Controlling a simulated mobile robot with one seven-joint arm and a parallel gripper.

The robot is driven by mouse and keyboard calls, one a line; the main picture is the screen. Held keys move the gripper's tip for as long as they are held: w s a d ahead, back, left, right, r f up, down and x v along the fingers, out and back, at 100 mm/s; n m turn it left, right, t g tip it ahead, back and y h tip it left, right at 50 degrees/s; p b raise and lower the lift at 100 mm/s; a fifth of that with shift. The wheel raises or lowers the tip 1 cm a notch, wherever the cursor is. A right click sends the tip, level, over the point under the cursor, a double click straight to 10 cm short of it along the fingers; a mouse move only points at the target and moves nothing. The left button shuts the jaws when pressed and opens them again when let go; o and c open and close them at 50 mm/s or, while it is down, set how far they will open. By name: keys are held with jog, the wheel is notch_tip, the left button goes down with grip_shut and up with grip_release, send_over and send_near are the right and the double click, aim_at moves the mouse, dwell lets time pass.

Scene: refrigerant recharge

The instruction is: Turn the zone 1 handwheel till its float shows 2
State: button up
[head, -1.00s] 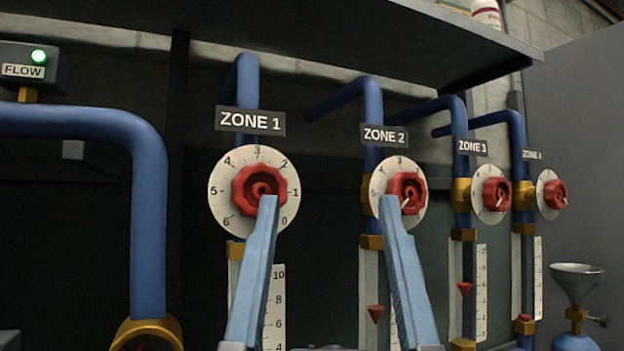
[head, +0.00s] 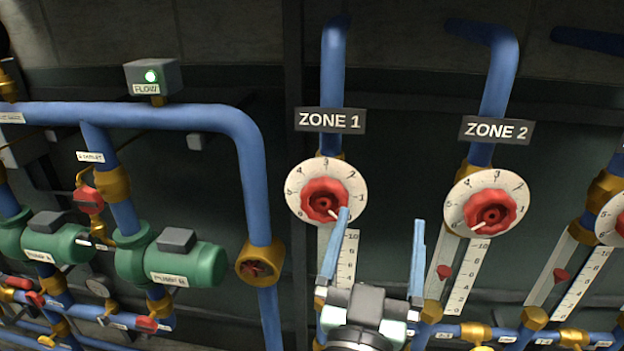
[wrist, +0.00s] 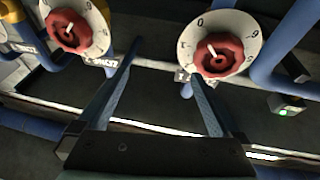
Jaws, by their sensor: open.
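The zone 1 handwheel (head: 322,197) is a red knob on a white numbered dial, below the ZONE 1 sign (head: 330,121). Its white mark points to the lower right, near 0. It also shows right of centre in the wrist view (wrist: 219,54). My gripper (head: 382,216) is open and empty, its two blue fingers apart. Its left finger overlaps the lower right of the zone 1 dial in the head view; contact cannot be told. The zone 1 scale (head: 349,262) hangs below the dial. Its float is not visible, and my left finger covers part of that column.
The zone 2 handwheel (head: 490,212) is to the right, with its red float (head: 444,272) below. A blue pipe (head: 250,175) comes down at the left, beside green pumps (head: 186,263). The FLOW box (head: 153,77) shows a lit lamp. Horizontal pipes run along the bottom.

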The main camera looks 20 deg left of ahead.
jog(key=a+r+p, duration=0.1)
jog(key=p, duration=0.2)
jog(key=n+g+y+p, duration=0.2)
jog(key=g+p, duration=0.2)
jog(key=p, duration=1.2)
send_near(324, 206)
jog(key=b+x, duration=0.1)
jog(key=x, duration=0.7)
jog(key=shift+w+a+r, duration=0.1)
jog(key=shift+w+r, duration=0.05)
jog(key=shift+w, duration=0.05)
jog(key=shift+c, duration=0.2)
jog(key=c, duration=1.2)
jog(key=n+p, duration=0.1)
jog(key=n, duration=0.2)
jog(key=shift+n, duration=0.7)
